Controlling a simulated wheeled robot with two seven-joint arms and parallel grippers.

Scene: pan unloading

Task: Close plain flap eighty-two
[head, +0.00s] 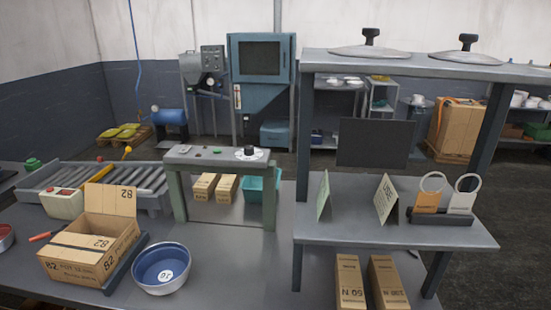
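An open-topped cardboard box marked 82 (78,265) stands on the table at the lower left, on a dark flat stand (125,265). One flap (110,200), printed 82, stands upright at the back of the box. Another flap (88,241), also printed 82, appears to lie nearly flat across the top. I cannot tell clearly how the other flaps lie or which flap is the plain one. Neither of my grippers is in view.
A blue bowl (161,268) stands just right of the box. A cream container (62,203) and a roller conveyor (95,180) are behind it. A small grey bench (215,160) stands to the right. A grey shelf (395,232) holds cards and tags.

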